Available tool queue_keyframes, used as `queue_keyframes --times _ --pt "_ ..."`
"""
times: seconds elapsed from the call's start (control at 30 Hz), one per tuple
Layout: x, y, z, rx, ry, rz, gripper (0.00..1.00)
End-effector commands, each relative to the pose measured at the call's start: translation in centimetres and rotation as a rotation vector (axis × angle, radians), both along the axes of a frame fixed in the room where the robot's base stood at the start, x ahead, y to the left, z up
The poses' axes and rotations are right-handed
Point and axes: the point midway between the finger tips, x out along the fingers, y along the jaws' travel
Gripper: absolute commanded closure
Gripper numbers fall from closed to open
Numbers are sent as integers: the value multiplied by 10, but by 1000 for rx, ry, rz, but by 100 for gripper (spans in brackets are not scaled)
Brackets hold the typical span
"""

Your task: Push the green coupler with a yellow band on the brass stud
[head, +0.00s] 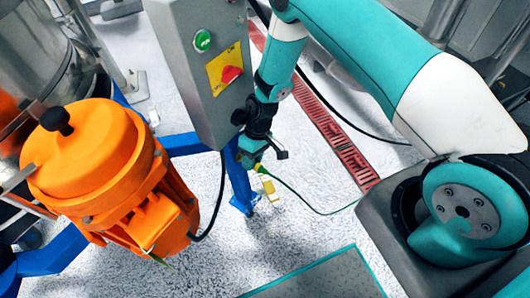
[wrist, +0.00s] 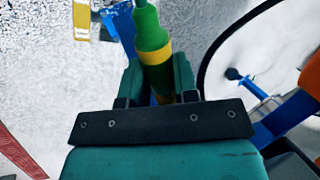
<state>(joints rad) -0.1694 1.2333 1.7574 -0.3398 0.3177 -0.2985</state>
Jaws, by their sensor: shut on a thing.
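My gripper (wrist: 157,72) is shut on the green coupler (wrist: 151,32) in the wrist view. The coupler's yellow band (wrist: 156,52) sits at the teal fingertips, and its green body points away toward the top of the picture. In the head view my gripper (head: 250,157) hangs below the grey control box, beside the blue frame leg. The coupler (head: 258,168) is small there and partly hidden, with a thin green cable (head: 320,212) trailing to the right. I cannot make out the brass stud in either view.
A blue frame leg (head: 240,185) stands close to my gripper, with a yellow piece (head: 270,188) beside it. An orange motor (head: 110,160) is at the left, and a grey control box (head: 200,65) hangs above. A red floor grate (head: 330,130) crosses the speckled floor.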

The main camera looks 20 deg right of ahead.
Motion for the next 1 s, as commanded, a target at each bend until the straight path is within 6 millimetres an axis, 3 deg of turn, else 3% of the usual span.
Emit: queue_keyframes --times 0.03,1.0 --pt "28 15 14 36 -83 6 100" --pt "-17 -44 17 76 -73 3 100"
